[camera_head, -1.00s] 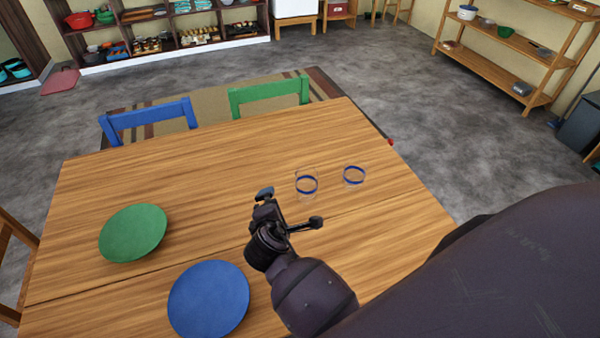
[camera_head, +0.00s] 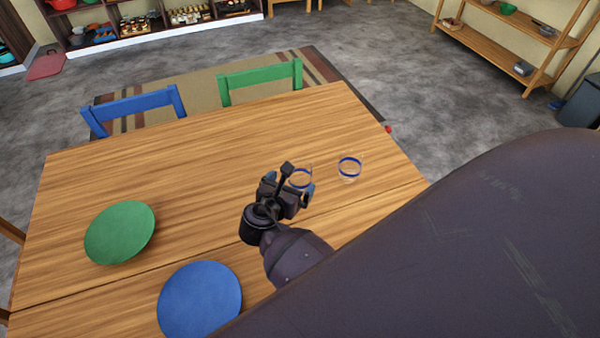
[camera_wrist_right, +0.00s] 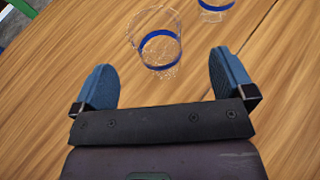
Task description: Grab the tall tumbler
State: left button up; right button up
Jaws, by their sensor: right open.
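Two clear glasses with blue bands stand on the wooden table. The nearer glass (camera_head: 301,177) is partly hidden behind my right gripper (camera_head: 288,187) in the head view. In the right wrist view this nearer glass (camera_wrist_right: 157,42) looks tall and lies just ahead of the gap between the blue fingertips. The second glass (camera_head: 349,168) stands to its right, apart from it; in the wrist view it is cut by the top edge (camera_wrist_right: 214,8). I cannot tell for sure which is taller. My right gripper (camera_wrist_right: 163,72) is open and empty. My left gripper is not in view.
A green plate (camera_head: 120,233) and a blue plate (camera_head: 200,300) lie on the table (camera_head: 200,170) to the left. A blue chair (camera_head: 135,105) and a green chair (camera_head: 260,80) stand at the far edge. The table's middle is clear.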

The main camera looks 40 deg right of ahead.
aim_at(295, 176)
jog(key=x, duration=0.3)
jog(key=shift+w+d, duration=0.35)
jog(key=shift+w, duration=0.05)
jog(key=x, duration=0.4)
jog(key=shift+w+r, duration=0.15)
jog(key=shift+r, duration=0.05)
jog(key=c, duration=1.2)
jog(key=shift+r, duration=0.15)
